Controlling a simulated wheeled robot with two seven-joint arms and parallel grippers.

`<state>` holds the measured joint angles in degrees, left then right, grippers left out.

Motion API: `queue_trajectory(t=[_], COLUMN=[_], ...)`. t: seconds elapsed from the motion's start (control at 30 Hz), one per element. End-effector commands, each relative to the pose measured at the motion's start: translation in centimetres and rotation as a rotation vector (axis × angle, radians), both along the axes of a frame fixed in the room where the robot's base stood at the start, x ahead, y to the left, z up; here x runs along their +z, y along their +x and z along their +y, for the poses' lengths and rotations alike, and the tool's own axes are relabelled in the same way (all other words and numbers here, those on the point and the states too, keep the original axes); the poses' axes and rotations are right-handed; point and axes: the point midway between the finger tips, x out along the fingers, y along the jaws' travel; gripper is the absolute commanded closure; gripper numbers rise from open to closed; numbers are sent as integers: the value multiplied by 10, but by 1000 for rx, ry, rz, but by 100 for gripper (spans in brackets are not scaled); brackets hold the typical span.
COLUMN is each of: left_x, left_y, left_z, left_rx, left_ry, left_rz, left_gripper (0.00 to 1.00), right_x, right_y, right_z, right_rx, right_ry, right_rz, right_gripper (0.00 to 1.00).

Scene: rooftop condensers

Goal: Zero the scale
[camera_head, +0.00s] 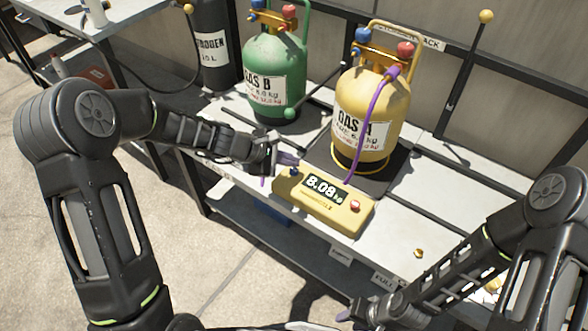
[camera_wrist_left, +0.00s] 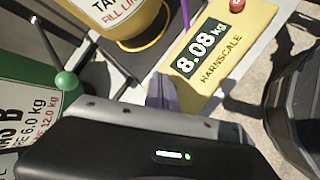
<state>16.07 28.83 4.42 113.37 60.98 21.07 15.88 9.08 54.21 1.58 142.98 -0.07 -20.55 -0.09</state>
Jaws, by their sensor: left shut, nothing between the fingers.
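My right gripper (camera_head: 350,311) is low at the front, partly hidden.
A green GAS B cylinder (camera_head: 274,72) stands left of GAS A, and a dark nitrogen cylinder (camera_head: 213,45) is further left. A small brass piece (camera_head: 418,253) lies on the bench right of the scale.

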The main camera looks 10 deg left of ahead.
Motion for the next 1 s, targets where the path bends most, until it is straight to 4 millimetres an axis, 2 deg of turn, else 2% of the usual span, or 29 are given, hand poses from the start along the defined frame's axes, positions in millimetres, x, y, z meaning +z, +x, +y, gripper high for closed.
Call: queue_trajectory(t=[0.67, 1.0], left_x=[0, -9], left_y=[0, 0], left_z=[0, 0], left_rx=[0, 0], left_ry=[0, 0], left_rz=[0, 0], left_gripper=[100, 100], right_x=[0, -10], right_y=[0, 0], right_z=[0, 0], right_rx=[0, 0], right_ry=[0, 0], right_rz=[0, 0], right_gripper=[64, 64])
